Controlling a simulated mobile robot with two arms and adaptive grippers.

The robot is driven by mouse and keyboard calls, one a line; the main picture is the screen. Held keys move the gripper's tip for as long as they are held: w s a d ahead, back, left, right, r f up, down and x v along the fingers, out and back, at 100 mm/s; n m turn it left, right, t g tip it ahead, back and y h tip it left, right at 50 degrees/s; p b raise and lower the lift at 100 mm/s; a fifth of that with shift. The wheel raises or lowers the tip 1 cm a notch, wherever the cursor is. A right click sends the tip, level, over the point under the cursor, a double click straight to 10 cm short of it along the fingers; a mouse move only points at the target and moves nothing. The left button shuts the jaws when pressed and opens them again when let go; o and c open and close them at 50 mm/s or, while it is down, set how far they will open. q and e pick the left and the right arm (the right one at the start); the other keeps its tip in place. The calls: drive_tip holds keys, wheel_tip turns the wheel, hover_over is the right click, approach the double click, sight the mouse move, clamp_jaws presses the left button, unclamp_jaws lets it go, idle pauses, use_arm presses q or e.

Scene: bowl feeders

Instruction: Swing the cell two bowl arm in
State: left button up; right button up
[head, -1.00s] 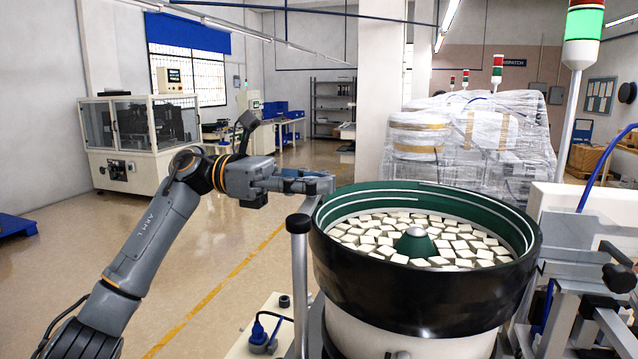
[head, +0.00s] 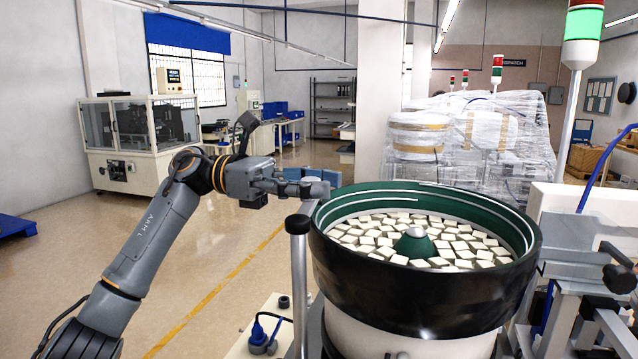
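The bowl feeder (head: 420,295) stands right of centre, with a black outer wall, a green inner rim and many pale square parts inside. A grey post (head: 299,275) with a black cap stands at the bowl's left side. A short grey bar (head: 308,207) shows between the post top and the bowl rim; I cannot tell for sure whether it is the bowl arm. My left gripper (head: 322,182) reaches in from the left, just above this bar and beside the bowl's far-left rim. Its fingers look apart, with nothing seen between them. My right gripper is out of view.
A grey bracket with a black knob (head: 619,279) stands right of the bowl. A signal tower with a green light (head: 583,35) rises behind it. A blue plug (head: 262,338) sits on a base plate at the front. Floor to the left is open.

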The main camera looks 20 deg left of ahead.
use_arm(q)
drive_tip(key=shift+a, duration=0.1)
drive_tip(key=a, duration=1.2)
drive_tip(key=shift+c, duration=0.4)
